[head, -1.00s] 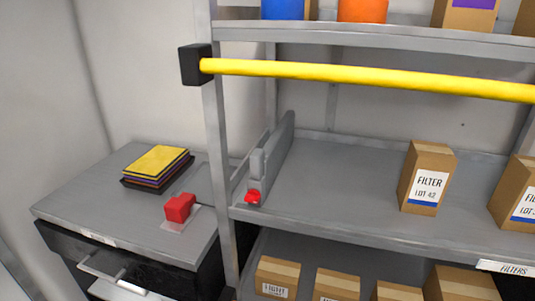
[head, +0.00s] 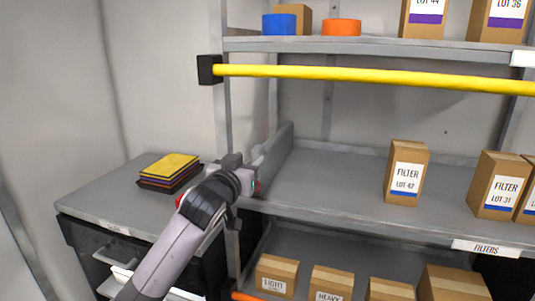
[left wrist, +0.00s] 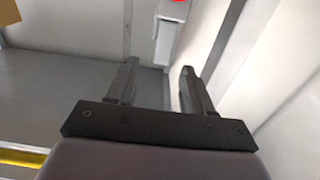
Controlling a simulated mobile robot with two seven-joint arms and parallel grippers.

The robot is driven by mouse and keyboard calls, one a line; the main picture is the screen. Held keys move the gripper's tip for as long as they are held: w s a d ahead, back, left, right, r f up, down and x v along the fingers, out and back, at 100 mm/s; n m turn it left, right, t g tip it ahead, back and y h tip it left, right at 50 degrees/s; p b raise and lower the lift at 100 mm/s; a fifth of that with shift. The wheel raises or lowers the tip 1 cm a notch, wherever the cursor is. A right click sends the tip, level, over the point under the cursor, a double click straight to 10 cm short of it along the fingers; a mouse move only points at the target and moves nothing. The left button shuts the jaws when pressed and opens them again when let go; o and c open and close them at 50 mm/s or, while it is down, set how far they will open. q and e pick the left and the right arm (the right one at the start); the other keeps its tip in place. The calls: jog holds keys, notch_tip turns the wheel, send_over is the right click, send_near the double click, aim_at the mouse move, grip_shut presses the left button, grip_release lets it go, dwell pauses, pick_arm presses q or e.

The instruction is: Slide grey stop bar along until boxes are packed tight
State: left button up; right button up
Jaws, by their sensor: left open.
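The grey stop bar (head: 277,145) stands on edge at the left end of the middle shelf (head: 330,185), running front to back. My left gripper (head: 252,172) is open at the front of the bar and hides its handle and most of the red knob. In the left wrist view, the open fingers (left wrist: 160,85) have a pale grey block (left wrist: 165,42) with a red part (left wrist: 178,1) beyond them. I cannot tell whether they touch the bar. The FILTER LOT 42 box (head: 407,172) stands well right of the bar, with a gap before LOT 31 (head: 498,185). My right gripper is out of view.
A yellow rail (head: 370,77) crosses above the shelf opening. Boxes such as the LIGHT box (head: 276,276) stand on the lower shelf. The shelf between bar and LOT 42 is clear.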

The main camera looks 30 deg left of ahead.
aim_at(255, 151)
pick_arm(q)
jog(key=shift+w+a+r, duration=0.3)
jog(key=shift+w+r, duration=0.1)
jog(key=shift+r, duration=0.05)
jog(key=shift+w+a, duration=0.1)
jog(key=shift+w, duration=0.25)
jog(key=shift+p+x, duration=0.4)
jog(key=shift+x, duration=2.5)
grip_shut()
